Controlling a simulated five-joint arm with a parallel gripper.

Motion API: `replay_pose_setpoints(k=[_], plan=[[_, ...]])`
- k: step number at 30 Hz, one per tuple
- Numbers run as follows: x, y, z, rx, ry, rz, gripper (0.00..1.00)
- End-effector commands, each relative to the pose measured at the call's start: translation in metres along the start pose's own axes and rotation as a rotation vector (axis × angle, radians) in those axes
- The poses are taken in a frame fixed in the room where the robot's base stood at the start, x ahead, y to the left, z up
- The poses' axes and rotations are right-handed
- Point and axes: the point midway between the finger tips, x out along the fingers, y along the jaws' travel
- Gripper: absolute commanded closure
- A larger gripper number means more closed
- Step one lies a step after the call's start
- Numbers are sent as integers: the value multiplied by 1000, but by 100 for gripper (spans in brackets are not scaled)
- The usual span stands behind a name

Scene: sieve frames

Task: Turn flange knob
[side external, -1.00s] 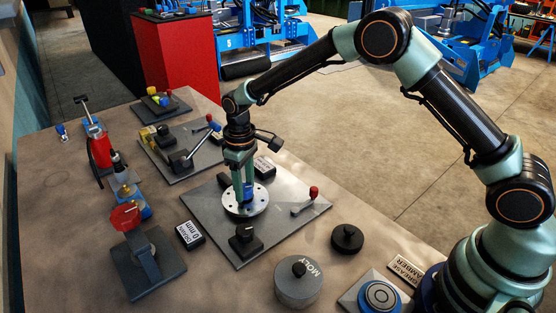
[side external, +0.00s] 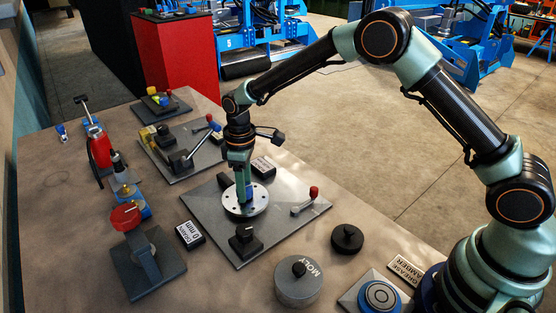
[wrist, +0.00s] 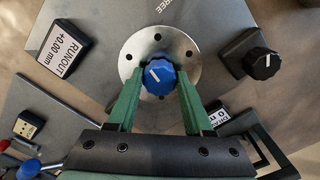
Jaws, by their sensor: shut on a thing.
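The silver round flange (side external: 232,207) with bolt holes lies on a grey plate, and a blue knob (side external: 250,193) stands at its centre. In the wrist view the blue knob (wrist: 160,82) shows a white pointer line slanting toward the upper left, and the flange (wrist: 189,50) surrounds it. My gripper (side external: 245,196) points down over the flange. Its green fingers sit on both sides of the knob in the wrist view (wrist: 159,84), shut on it. The fingers hide part of the knob in the side view.
The same plate (side external: 225,217) carries a black knob (side external: 245,240) and a red-tipped lever (side external: 313,192). A runout display (wrist: 62,50) sits near the flange. A red-knob fixture (side external: 125,217) stands left; a lidded grey pot (side external: 298,285) stands in front.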

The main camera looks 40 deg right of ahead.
Motion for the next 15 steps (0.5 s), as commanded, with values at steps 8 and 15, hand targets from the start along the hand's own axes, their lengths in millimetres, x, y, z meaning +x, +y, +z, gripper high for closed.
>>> replay_pose_setpoints(k=[8, 15], plan=[[-1, 0, 0, 1, -1, 0, 19], [-4, 0, 0, 1, 0, 0, 19]])
